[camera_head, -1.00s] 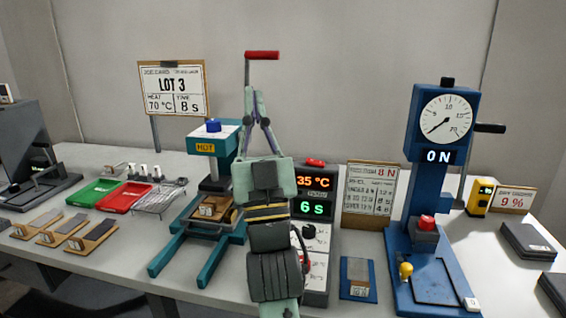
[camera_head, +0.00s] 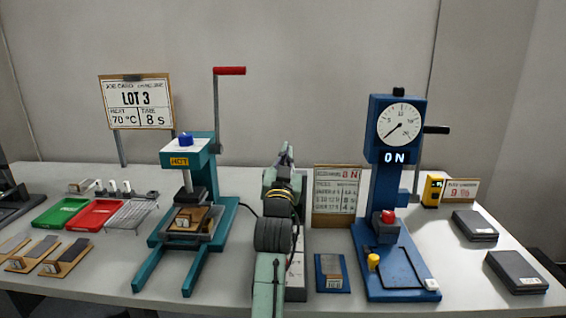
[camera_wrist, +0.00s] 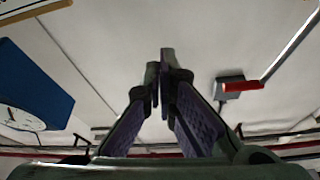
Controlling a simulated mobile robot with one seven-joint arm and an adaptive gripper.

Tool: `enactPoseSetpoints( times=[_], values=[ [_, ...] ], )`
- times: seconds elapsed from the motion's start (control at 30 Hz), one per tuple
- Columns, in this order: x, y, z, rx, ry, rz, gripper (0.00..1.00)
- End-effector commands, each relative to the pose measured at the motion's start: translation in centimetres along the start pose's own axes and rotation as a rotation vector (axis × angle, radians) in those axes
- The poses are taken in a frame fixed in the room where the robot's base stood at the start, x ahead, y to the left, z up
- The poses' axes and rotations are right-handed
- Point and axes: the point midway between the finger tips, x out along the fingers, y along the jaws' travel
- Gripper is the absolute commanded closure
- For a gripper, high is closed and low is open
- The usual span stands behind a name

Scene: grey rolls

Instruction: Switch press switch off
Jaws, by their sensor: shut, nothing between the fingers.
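The teal heat press (camera_head: 203,152) with a yellow HOT label stands left of my arm. Its red-handled lever (camera_head: 229,71) stands upright, and a blue knob (camera_head: 185,139) is on top. A control box (camera_head: 296,276) stands right of the press, mostly hidden behind my arm; its displays and any switch on it cannot be made out. My gripper (camera_head: 287,150) is shut and empty, raised in front of the wall above the box. The wrist view shows its fingers (camera_wrist: 164,75) together, with the red lever handle (camera_wrist: 242,86) to their right, clear of them.
Trays (camera_head: 96,215) and sample boards (camera_head: 64,257) are on the left.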

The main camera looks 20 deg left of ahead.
Motion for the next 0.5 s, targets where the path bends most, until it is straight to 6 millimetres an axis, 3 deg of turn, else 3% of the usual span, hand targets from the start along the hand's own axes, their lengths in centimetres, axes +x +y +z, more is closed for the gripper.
enactPoseSetpoints(
  times=[0.07,0.1,0.2,0.5],
  values=[
    [1.8,0.0,-0.4,0.001,-0.001,0.001,1.0],
    [1.1,-0.1,0.9,-0.001,-0.006,-0.002,1.0],
    [0.5,-0.1,2.3,-0.002,-0.004,-0.001,1.0],
    [-0.1,0.0,3.8,-0.001,0.002,-0.001,1.0]
  ],
)
